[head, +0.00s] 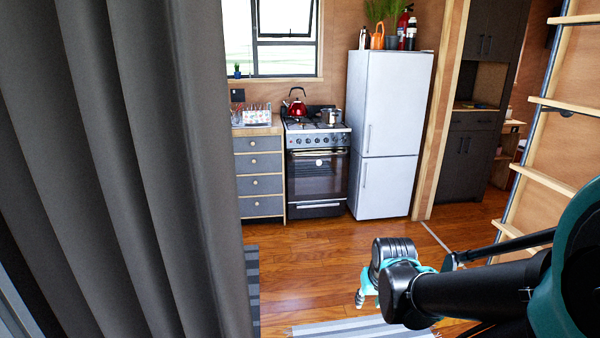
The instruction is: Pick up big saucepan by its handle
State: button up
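A small metal saucepan (331,117) sits on the right side of the stove top (296,126), across the room. It looks silver; its handle is too small to make out clearly. A red kettle (297,107) stands to its left on the same stove. My gripper (361,298) is at the lower middle right, low over the wood floor and far from the stove. It is partly hidden behind my own arm, and its fingers are too small and covered to tell open from shut.
A grey curtain (140,150) fills the left side. A white fridge (390,130) stands right of the stove, grey drawers (259,175) left of it. A ladder (545,175) rises at right. Striped rugs (350,329) lie on otherwise clear floor (320,260).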

aim_at(331, 115)
jog(key=i, duration=1.95)
